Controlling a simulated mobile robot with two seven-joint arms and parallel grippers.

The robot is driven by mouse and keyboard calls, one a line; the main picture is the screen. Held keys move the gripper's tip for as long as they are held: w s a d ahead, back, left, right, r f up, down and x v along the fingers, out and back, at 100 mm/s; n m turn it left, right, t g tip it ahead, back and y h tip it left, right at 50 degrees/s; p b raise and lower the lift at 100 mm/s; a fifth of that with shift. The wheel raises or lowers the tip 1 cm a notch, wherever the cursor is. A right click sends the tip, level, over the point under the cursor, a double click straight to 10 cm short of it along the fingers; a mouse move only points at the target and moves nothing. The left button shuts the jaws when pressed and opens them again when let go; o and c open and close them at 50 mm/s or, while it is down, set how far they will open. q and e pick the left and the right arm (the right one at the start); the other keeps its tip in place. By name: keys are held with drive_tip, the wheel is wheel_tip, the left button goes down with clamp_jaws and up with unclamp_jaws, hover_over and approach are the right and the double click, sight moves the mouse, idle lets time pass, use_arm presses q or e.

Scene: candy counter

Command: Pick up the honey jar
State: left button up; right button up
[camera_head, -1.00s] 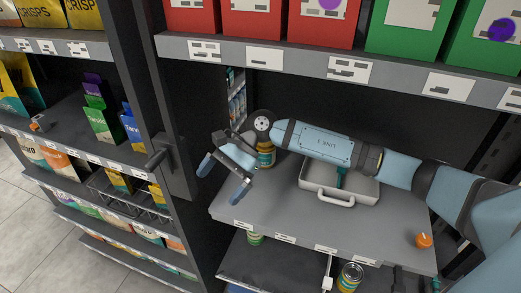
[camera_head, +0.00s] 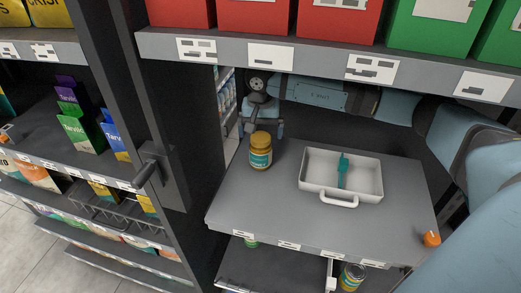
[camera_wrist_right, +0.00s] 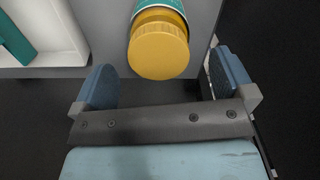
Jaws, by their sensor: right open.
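The honey jar (camera_head: 260,152) stands upright on the grey shelf, left of the white tray. It has a yellow lid and a teal and white label. In the right wrist view its yellow lid (camera_wrist_right: 159,48) shows ahead of the fingers, between them across the picture. My right gripper (camera_head: 261,130) is behind the jar in the head view, partly hidden by it. The gripper's fingers (camera_wrist_right: 163,82) are apart with nothing between them. My left gripper is not in view.
A white tray (camera_head: 312,191) with a teal item (camera_head: 343,170) in it stands right of the jar. An orange item (camera_head: 431,239) lies near the right front corner. Red and green boxes fill the shelf above, whose edge (camera_head: 310,62) hangs over my right arm. The shelf's front left is clear.

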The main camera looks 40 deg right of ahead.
wheel_tip(320, 180, down, 5)
drive_tip(key=shift+s+a+r+p, duration=0.1)
drive_tip(key=shift+s+r+p, duration=0.05)
drive_tip(key=shift+p, duration=0.6)
drive_tip(key=shift+f, duration=0.45)
drive_tip(key=shift+c, duration=0.2)
drive_tip(key=shift+r, duration=0.1)
drive_tip(key=c, duration=1.2)
